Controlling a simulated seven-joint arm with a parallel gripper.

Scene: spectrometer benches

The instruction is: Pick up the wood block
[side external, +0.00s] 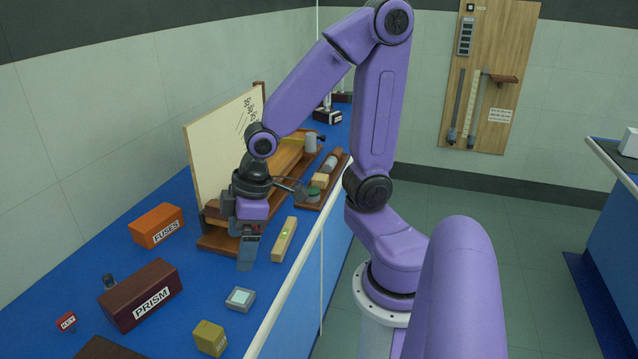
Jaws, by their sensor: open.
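A small pale tan block (320,180), which looks like the wood block, sits in a brown wooden tray (338,170) on the blue bench, behind and right of my gripper. My gripper (247,262) points down above the blue bench, in front of the inclined-plane stand and left of the spirit level. It is apart from the tan block. The fingers overlap from this side, so the gap between them is hard to see; nothing shows held in them.
A spirit level (285,240) lies just right of my gripper. The ramp stand with its angle board (222,150) rises behind. An orange FUSES box (156,226), a dark PRISM box (140,295), a grey device (240,299) and a yellow box (209,338) stand nearer.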

